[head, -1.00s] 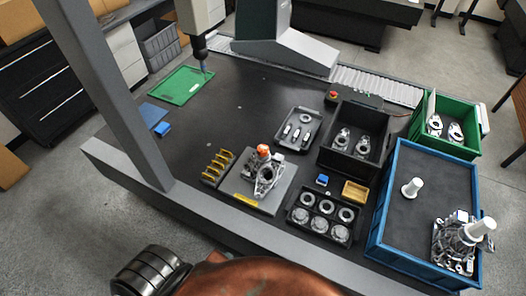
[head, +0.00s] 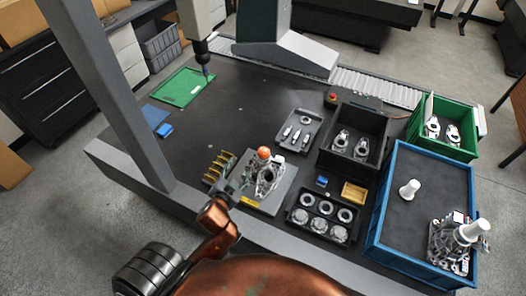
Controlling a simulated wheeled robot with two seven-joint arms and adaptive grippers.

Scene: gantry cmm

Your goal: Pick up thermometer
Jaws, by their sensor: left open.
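I cannot make out a thermometer for certain. A small white item (head: 196,90) lies on the green mat (head: 178,97) at the back left, too small to identify. A small blue object (head: 164,131) lies left of centre, beside a flat blue piece (head: 153,116). Another small blue item (head: 322,181) lies behind the black tray of rings. My left gripper (head: 240,181) is open and small in view, over the front of the table between the yellow clip rack and the grey fixture plate. Nothing shows in its fingers. My right gripper is not in view.
The yellow clip rack (head: 218,168) is close left. Black, green and blue bins (head: 372,255) fill the right. A gantry post (head: 110,100) rises at left. The table's middle-left is clear.

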